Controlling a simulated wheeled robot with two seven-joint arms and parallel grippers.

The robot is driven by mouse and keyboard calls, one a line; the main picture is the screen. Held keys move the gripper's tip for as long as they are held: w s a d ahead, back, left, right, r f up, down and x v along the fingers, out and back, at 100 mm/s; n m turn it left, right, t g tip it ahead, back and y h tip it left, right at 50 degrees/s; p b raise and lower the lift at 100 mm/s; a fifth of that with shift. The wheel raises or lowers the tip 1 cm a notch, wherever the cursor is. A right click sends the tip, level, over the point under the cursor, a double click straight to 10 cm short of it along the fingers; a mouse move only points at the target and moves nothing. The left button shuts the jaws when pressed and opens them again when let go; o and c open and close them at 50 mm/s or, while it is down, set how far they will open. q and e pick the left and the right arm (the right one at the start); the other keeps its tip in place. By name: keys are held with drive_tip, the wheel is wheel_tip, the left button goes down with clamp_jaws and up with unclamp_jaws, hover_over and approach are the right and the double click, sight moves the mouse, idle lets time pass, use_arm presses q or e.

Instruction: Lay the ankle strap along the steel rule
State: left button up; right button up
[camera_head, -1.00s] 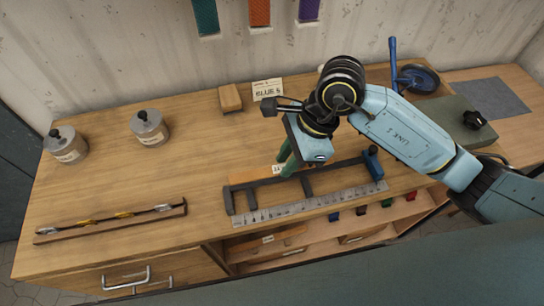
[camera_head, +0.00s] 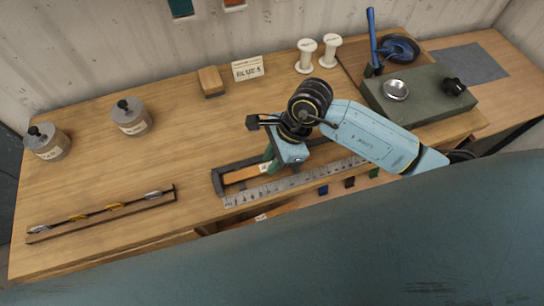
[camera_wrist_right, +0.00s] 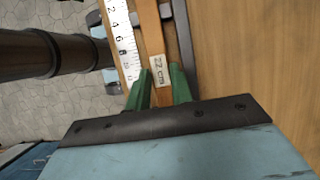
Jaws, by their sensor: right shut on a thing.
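The tan ankle strap (camera_head: 241,174) has a white tag reading 22 cm (camera_wrist_right: 159,68). In the wrist view the strap (camera_wrist_right: 150,28) runs lengthwise beside the steel rule (camera_wrist_right: 122,38), between it and a dark bar (camera_wrist_right: 184,45). My right gripper (camera_wrist_right: 160,84) has green fingers shut on the strap near its tag. In the head view this gripper (camera_head: 268,166) is over the dark frame (camera_head: 217,184), behind the steel rule (camera_head: 285,184). The arm hides the strap's right part. Whether the strap touches the bench is unclear. My left gripper is not in view.
A rack (camera_head: 105,213) with several small pieces lies at the bench's left. Two lidded jars (camera_head: 131,118), a wooden block (camera_head: 211,82) and a card (camera_head: 248,68) stand behind. White spools (camera_head: 306,56) and a green slab (camera_head: 415,98) are at the right. The left-middle bench is clear.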

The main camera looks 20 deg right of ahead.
drive_tip(key=shift+f+b, duration=0.6)
drive_tip(key=o, duration=0.9)
drive_tip(key=shift+r, duration=0.1)
drive_tip(key=shift+o, duration=0.2)
drive_tip(key=shift+r, duration=0.15)
drive_tip(key=shift+r+p, duration=0.25)
drive_tip(key=shift+p, duration=0.25)
drive_tip(key=v, duration=1.2)
drive_tip(key=shift+a+r, duration=0.15)
